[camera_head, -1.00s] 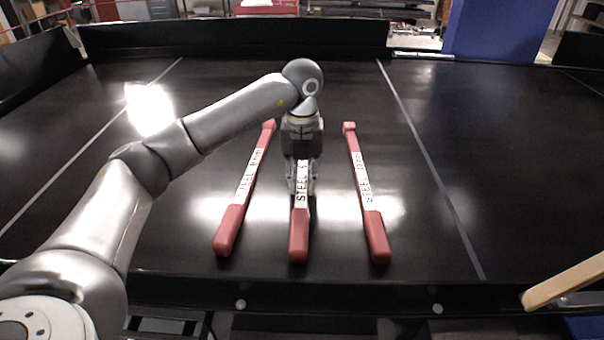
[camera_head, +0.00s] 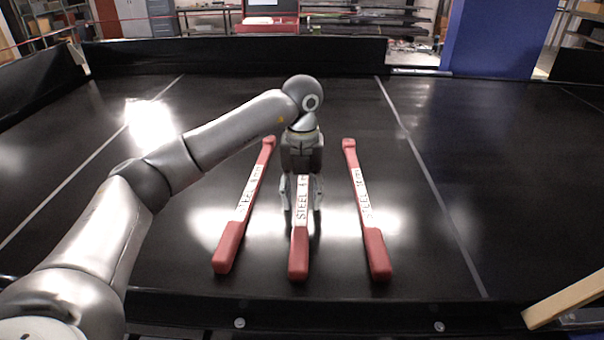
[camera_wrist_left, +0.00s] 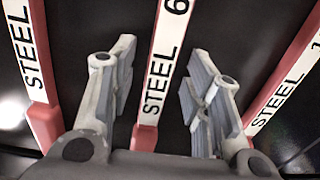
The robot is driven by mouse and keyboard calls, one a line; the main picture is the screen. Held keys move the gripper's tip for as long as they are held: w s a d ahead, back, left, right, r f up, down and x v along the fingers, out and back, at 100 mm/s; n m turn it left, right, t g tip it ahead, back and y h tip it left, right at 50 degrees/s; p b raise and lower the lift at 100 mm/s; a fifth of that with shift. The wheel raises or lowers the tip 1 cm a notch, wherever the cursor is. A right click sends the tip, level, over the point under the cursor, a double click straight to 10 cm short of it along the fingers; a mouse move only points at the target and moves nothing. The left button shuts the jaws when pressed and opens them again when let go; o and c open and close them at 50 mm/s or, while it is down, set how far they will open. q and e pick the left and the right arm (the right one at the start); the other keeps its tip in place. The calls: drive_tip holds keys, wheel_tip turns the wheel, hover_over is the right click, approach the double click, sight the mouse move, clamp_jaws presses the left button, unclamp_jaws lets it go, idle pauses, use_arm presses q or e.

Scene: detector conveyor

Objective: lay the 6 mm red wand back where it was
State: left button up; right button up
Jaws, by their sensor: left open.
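The 6 mm red wand (camera_head: 299,262) lies on the black belt in the middle of three red wands. It has a white label reading STEEL and a 6, clear in the left wrist view (camera_wrist_left: 160,75). My left gripper (camera_head: 302,207) points down over its labelled part. The jaws are open, one finger on each side of the wand. In the left wrist view, dark gaps show between the wand and both fingers (camera_wrist_left: 160,100). The gripper hides the wand's far end in the head view. My right gripper is not in view.
A second red wand (camera_head: 230,246) lies slanted to the left, and a third (camera_head: 376,252) to the right, both labelled STEEL. The black belt (camera_head: 500,180) has pale lines and is clear on the right. A pale wooden bar (camera_head: 565,300) sits at the lower right.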

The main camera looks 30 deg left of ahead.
sight(302, 200)
use_arm(q)
wheel_tip(302, 200, up, 12)
drive_tip(key=b, duration=0.1)
drive_tip(key=shift+f, duration=0.25)
idle(0.6)
